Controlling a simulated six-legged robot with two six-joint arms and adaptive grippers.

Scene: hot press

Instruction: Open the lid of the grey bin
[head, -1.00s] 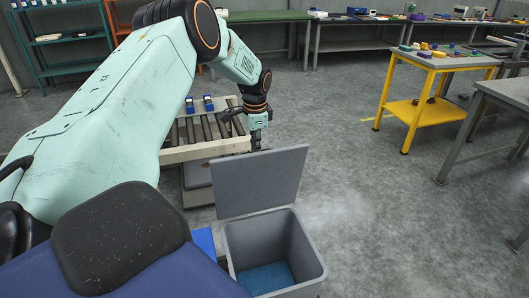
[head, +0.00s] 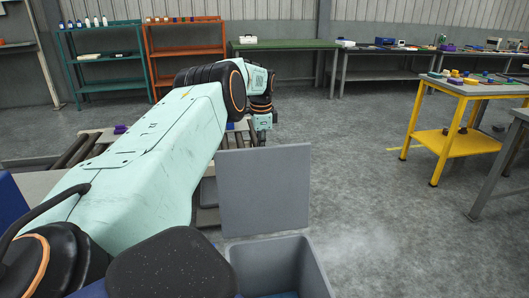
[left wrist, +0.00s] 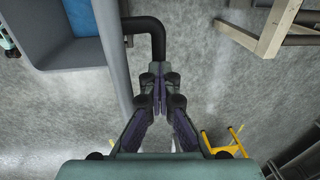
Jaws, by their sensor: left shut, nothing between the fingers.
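The grey bin (head: 262,257) stands at the bottom centre of the head view, its top open. Its flat grey lid (head: 265,190) stands up, roughly upright, along the far side. In the left wrist view the bin (left wrist: 52,58) is at the upper left, with blue inside, and the lid (left wrist: 113,60) shows nearly edge-on. A black bent handle (left wrist: 157,35) sticks out from the lid. My left gripper (left wrist: 160,92) is shut and empty, close to the handle's end; contact is unclear. In the head view it is beyond the lid, its tips partly hidden.
A roller conveyor (head: 75,150) lies at the left behind my arm. A yellow table (head: 450,90) stands at the right, and a grey table (head: 518,115) at the right edge. Green shelves (head: 95,55) and orange shelves (head: 185,52) stand at the back. The floor right of the bin is clear.

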